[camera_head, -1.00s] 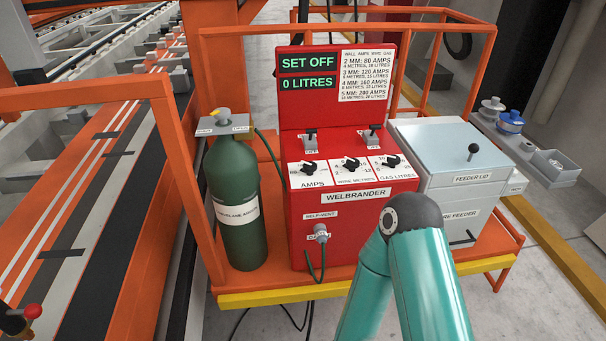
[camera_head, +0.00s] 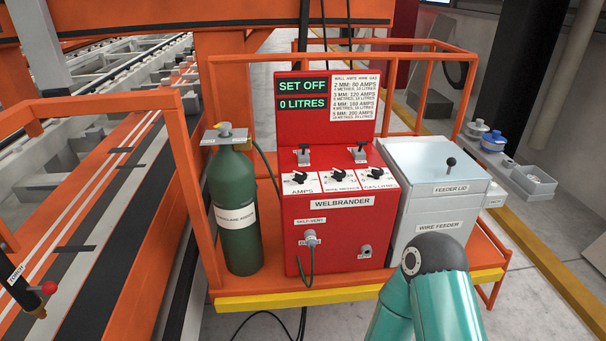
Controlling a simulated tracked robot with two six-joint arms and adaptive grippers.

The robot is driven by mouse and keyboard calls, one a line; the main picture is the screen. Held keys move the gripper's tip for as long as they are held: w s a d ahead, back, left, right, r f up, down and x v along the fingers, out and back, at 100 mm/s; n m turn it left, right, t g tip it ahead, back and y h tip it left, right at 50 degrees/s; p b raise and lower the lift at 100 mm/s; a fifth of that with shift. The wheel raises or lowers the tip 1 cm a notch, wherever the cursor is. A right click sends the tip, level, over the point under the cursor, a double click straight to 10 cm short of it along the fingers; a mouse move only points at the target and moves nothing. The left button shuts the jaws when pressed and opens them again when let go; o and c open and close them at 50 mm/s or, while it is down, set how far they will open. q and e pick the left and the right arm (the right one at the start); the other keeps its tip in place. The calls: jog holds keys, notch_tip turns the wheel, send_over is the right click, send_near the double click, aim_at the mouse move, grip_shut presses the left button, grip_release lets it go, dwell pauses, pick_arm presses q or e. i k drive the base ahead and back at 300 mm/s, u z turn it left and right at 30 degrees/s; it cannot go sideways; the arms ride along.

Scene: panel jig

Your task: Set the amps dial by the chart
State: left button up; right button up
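The red welder box (camera_head: 342,203) stands on the orange cart. Its amps dial (camera_head: 299,178) is the left one of three black knobs on the sloped panel. The wire dial (camera_head: 340,175) is in the middle and the gas dial (camera_head: 375,172) is on the right. The chart (camera_head: 356,97) is on the upright back panel, listing millimetres against amps. The display (camera_head: 307,87) reads "SET OFF" and the litres display (camera_head: 303,104) reads "0 LITRES". My teal arm comes in at the lower right, but neither gripper shows.
A green gas bottle (camera_head: 233,205) stands left of the welder, with a hose running to it. The grey wire feeder (camera_head: 436,205) with a knobbed lid stands to the right. Orange rails surround the cart.

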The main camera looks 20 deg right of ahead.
aim_at(300, 176)
jog(key=z, duration=0.05)
jog(key=i, duration=0.9)
jog(key=u, duration=0.05)
